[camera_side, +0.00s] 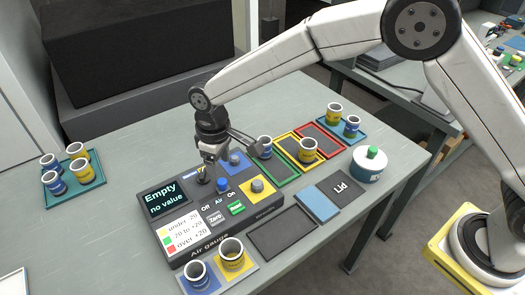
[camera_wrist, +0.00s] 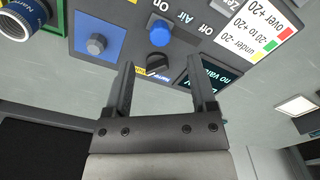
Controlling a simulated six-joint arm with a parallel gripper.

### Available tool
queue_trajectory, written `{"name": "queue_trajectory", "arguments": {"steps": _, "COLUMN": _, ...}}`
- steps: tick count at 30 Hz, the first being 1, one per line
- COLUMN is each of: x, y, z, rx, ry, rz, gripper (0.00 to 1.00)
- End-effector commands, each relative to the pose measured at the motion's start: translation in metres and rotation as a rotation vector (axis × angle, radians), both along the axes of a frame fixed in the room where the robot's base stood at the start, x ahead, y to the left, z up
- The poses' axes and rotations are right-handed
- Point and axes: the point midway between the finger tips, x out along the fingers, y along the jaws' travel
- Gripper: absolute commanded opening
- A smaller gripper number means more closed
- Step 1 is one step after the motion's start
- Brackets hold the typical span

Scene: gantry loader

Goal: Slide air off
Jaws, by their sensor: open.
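The air gauge box (camera_side: 178,262) stands on the table with a blue knob (camera_side: 222,185) on its top, above the Off, Air and On labels. The blue knob also shows in the wrist view (camera_wrist: 160,34), apparently nearer the On label; its exact setting is hard to judge. My gripper (camera_side: 212,168) is above the back of the box, pointing down, beside the blue knob and not around it. In the wrist view, its two fingers (camera_wrist: 160,72) are apart with nothing between them. A dark knob (camera_wrist: 158,65) shows just beyond the fingertips. The display reads "Empty, no value".
Blue and yellow pads with grey knobs flank the controls. Cups stand on pads (camera_side: 259,258) at the front, on coloured trays (camera_side: 285,172) to the right, and on a teal tray (camera_side: 45,190) at left. Bare table lies left of the box.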

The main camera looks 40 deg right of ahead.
Motion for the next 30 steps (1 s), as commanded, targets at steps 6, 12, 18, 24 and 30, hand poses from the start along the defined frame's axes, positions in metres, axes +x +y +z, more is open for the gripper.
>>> {"name": "queue_trajectory", "arguments": {"steps": 6, "x": -0.001, "y": 0.0, "z": -0.028, "rx": -0.001, "ry": 0.002, "rz": 0.0, "gripper": 0.73}}
{"name": "queue_trajectory", "arguments": {"steps": 12, "x": 0.0, "y": 0.0, "z": -0.048, "rx": -0.001, "ry": 0.001, "rz": 0.0, "gripper": 0.73}}
{"name": "queue_trajectory", "arguments": {"steps": 18, "x": 0.0, "y": 0.0, "z": -0.054, "rx": 0.001, "ry": -0.001, "rz": 0.0, "gripper": 0.73}}
{"name": "queue_trajectory", "arguments": {"steps": 24, "x": 0.0, "y": 0.0, "z": -0.054, "rx": 0.001, "ry": -0.001, "rz": 0.0, "gripper": 0.73}}
{"name": "queue_trajectory", "arguments": {"steps": 30, "x": 0.0, "y": 0.0, "z": -0.054, "rx": 0.001, "ry": -0.001, "rz": 0.0, "gripper": 0.15}}
